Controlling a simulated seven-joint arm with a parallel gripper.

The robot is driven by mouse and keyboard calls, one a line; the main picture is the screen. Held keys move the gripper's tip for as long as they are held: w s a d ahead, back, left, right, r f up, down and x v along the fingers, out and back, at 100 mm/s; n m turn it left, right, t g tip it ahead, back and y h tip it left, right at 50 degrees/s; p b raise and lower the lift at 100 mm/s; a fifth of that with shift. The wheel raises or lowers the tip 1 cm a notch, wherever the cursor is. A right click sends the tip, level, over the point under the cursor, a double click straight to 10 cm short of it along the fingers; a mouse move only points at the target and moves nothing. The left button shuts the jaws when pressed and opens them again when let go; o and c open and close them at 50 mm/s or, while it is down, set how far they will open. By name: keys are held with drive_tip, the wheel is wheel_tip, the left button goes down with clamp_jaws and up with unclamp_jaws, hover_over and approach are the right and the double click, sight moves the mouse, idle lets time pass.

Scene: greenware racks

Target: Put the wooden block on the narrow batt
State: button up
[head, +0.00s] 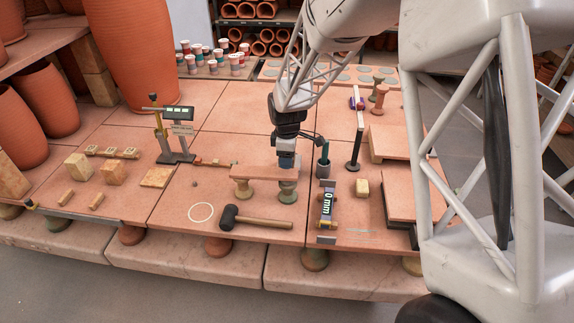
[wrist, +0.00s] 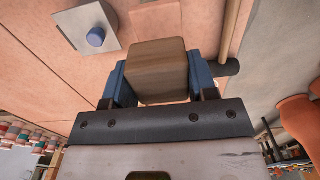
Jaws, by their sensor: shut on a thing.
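My gripper (head: 287,161) points down over the right part of a narrow terracotta-coloured batt (head: 258,173) that lies across two spool-shaped props. In the wrist view, the blue fingers of my gripper (wrist: 158,85) are shut on a brown wooden block (wrist: 158,68), one finger on each side. In the head view the block is too small and too covered by the fingers to make out clearly. I cannot tell whether the block touches the batt or is just above it.
A black-headed mallet (head: 255,220) lies in front of the batt, beside a pale ring (head: 201,212). A gauge reading "0 mm" (head: 326,205) and a small yellowish block (head: 362,188) are to the right. A dark cup (head: 323,170) with tools stands close right of my gripper.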

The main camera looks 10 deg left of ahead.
drive_tip(key=shift+f, duration=1.75)
drive_tip(key=o, duration=0.9)
drive_tip(key=shift+f, duration=0.1)
drive_tip(key=shift+r, duration=6.1)
